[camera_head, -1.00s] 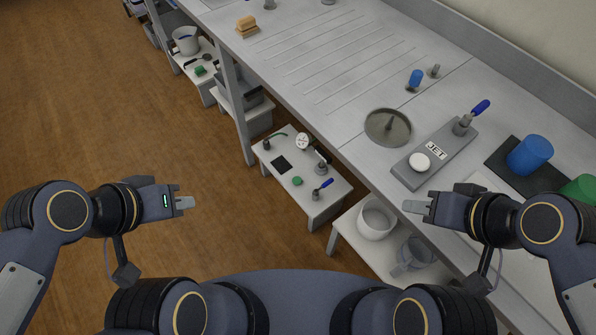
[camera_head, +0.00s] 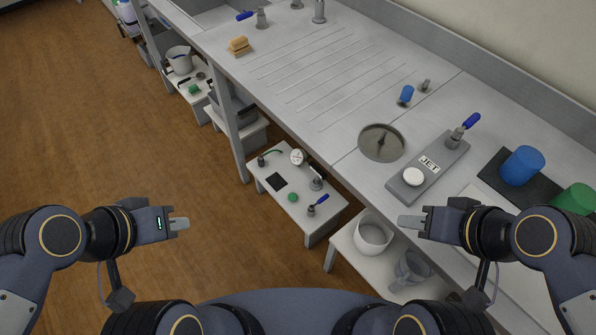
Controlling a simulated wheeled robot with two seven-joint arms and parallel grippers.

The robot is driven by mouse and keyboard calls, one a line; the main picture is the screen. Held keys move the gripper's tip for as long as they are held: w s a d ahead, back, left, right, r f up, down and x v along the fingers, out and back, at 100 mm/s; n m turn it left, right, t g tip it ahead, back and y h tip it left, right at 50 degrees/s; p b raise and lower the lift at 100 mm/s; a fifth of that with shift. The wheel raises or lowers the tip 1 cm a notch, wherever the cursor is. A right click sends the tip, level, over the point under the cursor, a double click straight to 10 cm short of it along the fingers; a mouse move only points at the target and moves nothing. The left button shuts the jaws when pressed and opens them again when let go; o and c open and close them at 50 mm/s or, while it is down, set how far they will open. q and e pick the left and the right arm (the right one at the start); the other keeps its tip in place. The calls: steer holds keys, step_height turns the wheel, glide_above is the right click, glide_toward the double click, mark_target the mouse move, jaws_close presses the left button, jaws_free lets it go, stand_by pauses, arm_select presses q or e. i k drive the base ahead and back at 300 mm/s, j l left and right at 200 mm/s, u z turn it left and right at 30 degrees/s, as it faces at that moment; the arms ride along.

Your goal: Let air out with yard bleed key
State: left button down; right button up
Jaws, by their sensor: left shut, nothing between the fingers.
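No bleed key can be told for certain. A grey plate (camera_head: 433,180) marked JET lies on the bench, with a white knob (camera_head: 413,176) and a blue-lever valve (camera_head: 462,131). A low stand (camera_head: 322,224) below carries a white-faced gauge (camera_head: 297,157), a green knob (camera_head: 292,197), a dark square (camera_head: 276,182) and a blue-lever fitting (camera_head: 317,205). My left gripper (camera_head: 180,224) is shut and empty over the floor, left of the stand. My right gripper (camera_head: 408,222) looks shut and empty, in front of the bench edge, below the JET plate in the picture.
The bench holds a round grey dish (camera_head: 382,143), a small blue-topped piece (camera_head: 405,95), a sponge (camera_head: 238,46), a blue cup (camera_head: 522,165) and a green cup (camera_head: 574,199). A white pot (camera_head: 372,234) and grey jug (camera_head: 411,268) stand underneath. Floor at left is clear.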

mark_target(292, 196)
steer(key=i+j, duration=0.1)
steer(key=j, duration=0.45)
steer(key=i+j, duration=0.1)
steer(key=j, duration=0.95)
steer(key=i+z, duration=0.05)
